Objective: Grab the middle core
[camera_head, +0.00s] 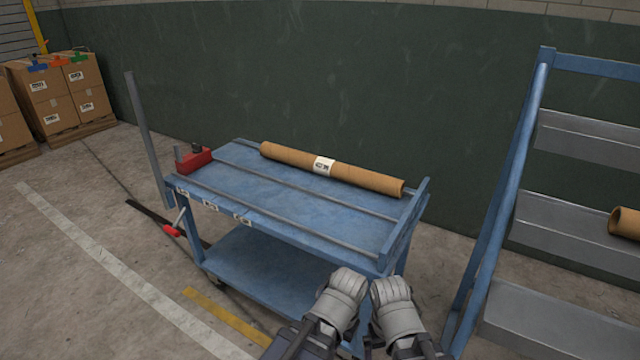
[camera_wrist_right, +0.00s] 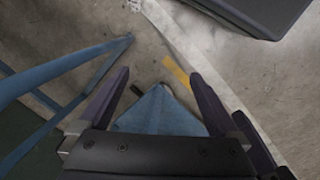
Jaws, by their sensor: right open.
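A long brown cardboard core (camera_head: 360,178) with a white label around its middle lies along the far side of the blue cart's top (camera_head: 290,205). A second brown core (camera_head: 627,222) shows only its near end at the right picture edge, on the middle visible shelf of the rack. My right gripper (camera_wrist_right: 158,75) is open and empty in the right wrist view, with blue cart surface and floor beyond its fingers. No core shows in that view.
The blue-framed rack (camera_head: 510,190) with grey shelves stands right of the cart. A red tool (camera_head: 193,160) sits at the cart's left end, beside an upright grey post (camera_head: 145,130). Stacked cartons (camera_head: 62,95) stand at the far left. The floor left of the cart is mostly clear.

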